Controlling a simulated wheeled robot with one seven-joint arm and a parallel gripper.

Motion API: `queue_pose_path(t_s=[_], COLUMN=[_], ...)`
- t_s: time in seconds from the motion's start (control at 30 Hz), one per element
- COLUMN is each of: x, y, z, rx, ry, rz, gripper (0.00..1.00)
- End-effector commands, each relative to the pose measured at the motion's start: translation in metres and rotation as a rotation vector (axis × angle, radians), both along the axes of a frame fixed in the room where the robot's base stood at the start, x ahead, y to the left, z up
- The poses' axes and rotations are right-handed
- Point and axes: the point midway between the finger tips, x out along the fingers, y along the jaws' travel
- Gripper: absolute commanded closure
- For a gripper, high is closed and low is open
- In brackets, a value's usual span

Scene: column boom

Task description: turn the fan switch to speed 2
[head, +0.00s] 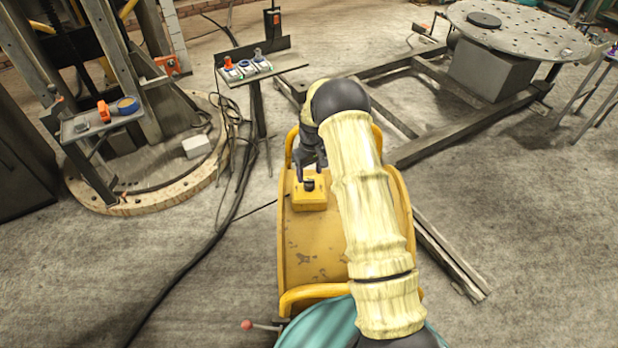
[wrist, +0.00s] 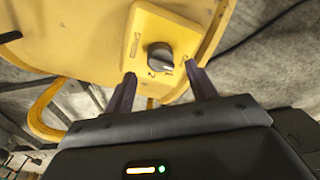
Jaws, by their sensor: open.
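The fan switch is a black rotary knob (head: 308,184) on a yellow box (head: 310,201), which sits on the far part of a yellow machine (head: 305,255). In the wrist view the knob (wrist: 160,56) has a pale pointer mark, and small digits, including what looks like a 2, stand below it on the box (wrist: 130,45). The exact setting is too small to tell. My gripper (head: 310,170) is over the box in the head view. In the wrist view my gripper (wrist: 159,73) is open, its two fingers apart, one to each side below the knob, with nothing between them.
Yellow tube rails (head: 320,294) frame the machine. A stand with coloured plugs (head: 245,68) is at the back. A small shelf with an orange item (head: 103,111) stands at left. Black cables (head: 205,245) run along the floor. A round perforated table (head: 520,32) is at back right.

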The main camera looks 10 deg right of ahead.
Motion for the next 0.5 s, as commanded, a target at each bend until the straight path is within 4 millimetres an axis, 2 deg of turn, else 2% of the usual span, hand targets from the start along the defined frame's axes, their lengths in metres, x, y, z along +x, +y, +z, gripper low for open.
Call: queue_pose_path(t_s=[0.2, 0.5], x=[-0.001, -0.001], y=[0.002, 0.002], z=[-0.031, -0.04], rx=[0.001, 0.0], ry=[0.004, -0.001], rz=[-0.001, 0.0], gripper=[0.43, 0.43])
